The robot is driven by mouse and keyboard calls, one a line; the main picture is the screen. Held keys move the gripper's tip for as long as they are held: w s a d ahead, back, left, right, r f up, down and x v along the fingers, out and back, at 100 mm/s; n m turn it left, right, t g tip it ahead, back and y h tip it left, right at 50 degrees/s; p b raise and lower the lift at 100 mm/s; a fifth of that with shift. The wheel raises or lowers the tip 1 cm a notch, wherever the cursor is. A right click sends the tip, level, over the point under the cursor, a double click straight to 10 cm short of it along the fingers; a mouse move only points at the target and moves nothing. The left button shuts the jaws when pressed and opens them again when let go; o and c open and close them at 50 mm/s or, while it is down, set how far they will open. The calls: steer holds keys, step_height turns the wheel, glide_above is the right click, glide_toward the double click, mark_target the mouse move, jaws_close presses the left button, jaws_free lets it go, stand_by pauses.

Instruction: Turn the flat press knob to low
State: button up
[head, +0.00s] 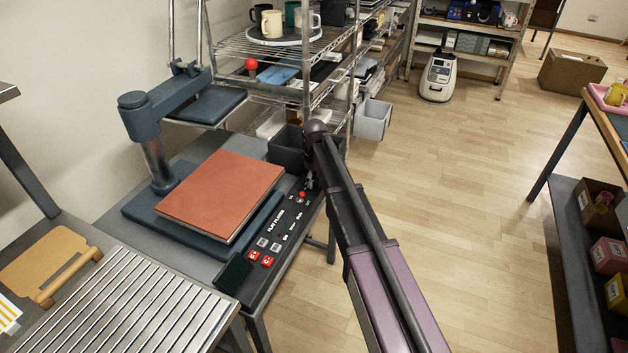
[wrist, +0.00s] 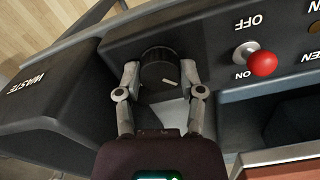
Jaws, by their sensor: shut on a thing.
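The flat press (head: 150,140) stands at the left in the head view, with its control panel (head: 285,228) along its front edge. In the wrist view, a round black knob (wrist: 158,66) with a short white pointer mark sits on the panel. The mark points down and to the right in that view. My gripper (wrist: 160,76) has one finger on each side of the knob and is shut on it. In the head view my gripper (head: 308,183) is at the far end of the panel and hides the knob. I cannot read any label at the knob.
A red-topped switch (wrist: 262,64) marked OFF and ON is close beside the knob. A dark bin marked WASTE (wrist: 45,95) adjoins the panel. An orange-red plate (head: 222,193) lies on the press. A wire shelf (head: 270,55) stands behind; open floor lies to the right.

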steer(key=shift+n, duration=0.6)
steer(key=o, duration=1.2)
steer(key=shift+c, duration=0.2)
steer(key=shift+m, duration=0.3)
